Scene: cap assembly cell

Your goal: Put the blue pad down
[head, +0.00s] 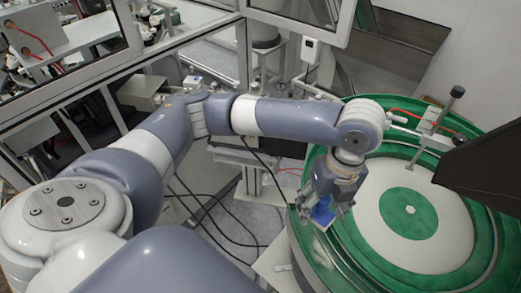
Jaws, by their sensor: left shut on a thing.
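The blue pad (322,214) shows as a small blue patch at the tip of my left gripper (324,208). My left gripper is shut on it and points down. In the picture it lies over the left rim of the round green bowl feeder. The gripper and wrist hide part of the pad. I cannot tell whether the pad touches anything below it. My right gripper is not in view.
The green bowl feeder (365,268) with a white centre disc (455,240) fills the right side. A black panel (485,165) juts in from the right edge. Black cables (215,215) hang near the floor at the centre. Framed glass panels stand at the back left.

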